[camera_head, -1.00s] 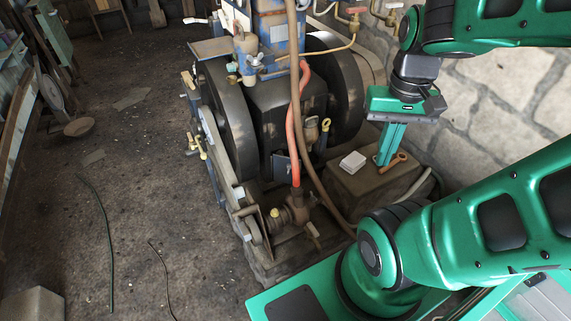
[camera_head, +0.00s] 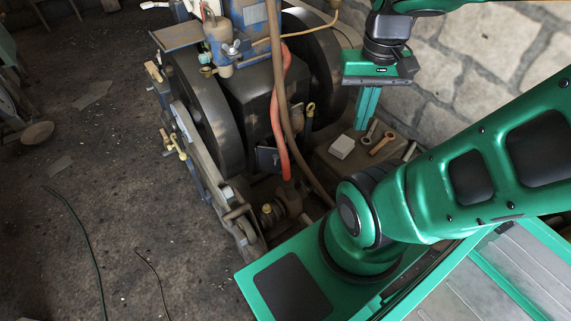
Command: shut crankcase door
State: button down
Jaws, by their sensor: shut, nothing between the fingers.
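The engine (camera_head: 262,100) stands between two large dark flywheels. A small dark plate (camera_head: 268,159), which looks like the crankcase door, sits low on the engine's near face. It appears to stand out at an angle, but its hinge and the opening behind it are too small and dark to make out. A red hose (camera_head: 280,120) and a brown hose hang just to its right. My gripper (camera_head: 363,127) points down with its green fingers together and empty. It is to the right of the plate, clear of it, over the far part of a stone block.
The stone block (camera_head: 335,172) carries a white box (camera_head: 341,147), an orange wrench (camera_head: 381,144) and a small grey cylinder. A stone wall (camera_head: 470,80) closes the right side. Pipe fittings (camera_head: 275,208) stick out low in front of the engine. The floor at left is mostly free.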

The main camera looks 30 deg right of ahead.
jog(key=w+d+f+m+t+h, duration=0.1)
jog(key=w+d+f+h, duration=0.15)
jog(key=w+f, duration=0.8)
jog(key=w+d+f+m+h, duration=0.1)
jog(key=w+d+f, duration=0.2)
jog(key=w+f, duration=0.75)
jog(key=t, duration=0.2)
send_near(286, 163)
jog(key=s+a+r, duration=0.4)
jog(key=s, duration=0.1)
jog(key=shift+y, duration=0.25)
jog(key=x, duration=0.4)
jog(key=w+d+x, duration=0.1)
jog(key=x, duration=0.2)
jog(key=r+x, duration=0.1)
jog(key=x, duration=0.3)
jog(key=shift+w+d+f, duration=0.3)
jog(key=shift+d+f, duration=0.1)
jog(key=shift+d, duration=0.05)
jog(key=shift+w+d, duration=0.45)
jog(key=shift+w, duration=0.05)
